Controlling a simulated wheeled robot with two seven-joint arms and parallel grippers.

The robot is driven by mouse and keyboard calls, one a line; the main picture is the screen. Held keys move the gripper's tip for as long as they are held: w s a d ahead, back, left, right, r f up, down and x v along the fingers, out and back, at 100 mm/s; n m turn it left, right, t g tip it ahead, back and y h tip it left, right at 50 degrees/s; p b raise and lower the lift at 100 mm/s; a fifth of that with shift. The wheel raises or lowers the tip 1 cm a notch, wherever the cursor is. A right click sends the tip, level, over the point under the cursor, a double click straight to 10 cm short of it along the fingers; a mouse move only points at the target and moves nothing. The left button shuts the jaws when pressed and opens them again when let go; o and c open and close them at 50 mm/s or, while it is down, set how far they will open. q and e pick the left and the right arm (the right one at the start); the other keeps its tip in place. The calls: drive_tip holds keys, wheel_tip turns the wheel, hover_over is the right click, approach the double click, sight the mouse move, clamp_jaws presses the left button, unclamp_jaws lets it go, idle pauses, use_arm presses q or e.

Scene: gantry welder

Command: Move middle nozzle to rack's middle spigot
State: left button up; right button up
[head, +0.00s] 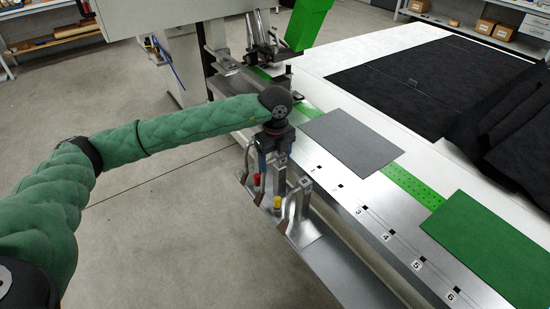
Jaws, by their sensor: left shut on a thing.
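My left gripper (266,150) points down at the front edge of the metal table, above a row of hanging nozzles. It is shut on the middle nozzle (259,196), though its fingers and the grip point are mostly hidden. A red collar (257,180) shows just below the gripper. A yellow collar (277,202) is a little to its right. The spigots cannot be clearly told apart from the grey brackets (305,200). My right gripper is not in view.
The metal table edge (345,205) carries numbered marks. A grey sheet (350,138) and a green sheet (490,240) lie on it. The welder (262,45) stands behind, close to my left arm. A grey ledge (340,275) runs below the edge. The floor at left is clear.

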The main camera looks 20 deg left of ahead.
use_arm(q)
drive_tip(key=shift+f+b, duration=0.55)
drive_tip(key=shift+f, duration=0.15)
drive_tip(key=o, duration=1.1)
drive_tip(key=shift+o, duration=0.2)
